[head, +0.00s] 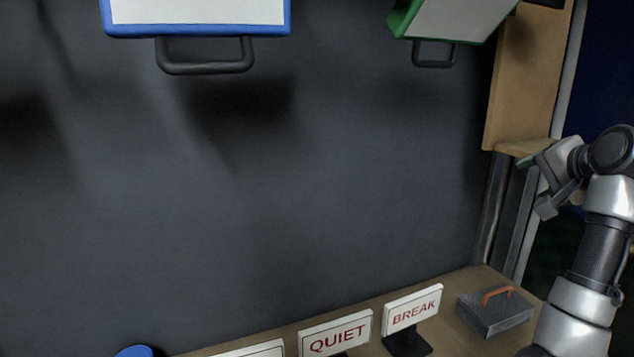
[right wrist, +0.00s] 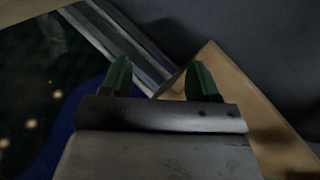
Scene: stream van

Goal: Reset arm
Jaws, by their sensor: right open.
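My right arm comes in from the right edge of the head view. Its gripper (head: 536,182) is raised beside the wooden shelf panel (head: 530,75), above the counter. In the right wrist view the gripper's two green-tipped fingers (right wrist: 160,82) stand apart with nothing between them. Part of the wooden panel (right wrist: 262,120) lies beyond the fingers there; I cannot tell whether they touch it. My left gripper is not in the head view.
On the wooden counter (head: 462,283) stand a QUIET sign (head: 335,334), a BREAK sign (head: 412,308) and a grey box with an orange handle (head: 497,312). A blue-framed panel (head: 198,12) and a green-framed panel (head: 450,18) hang above. The dark wall between is clear.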

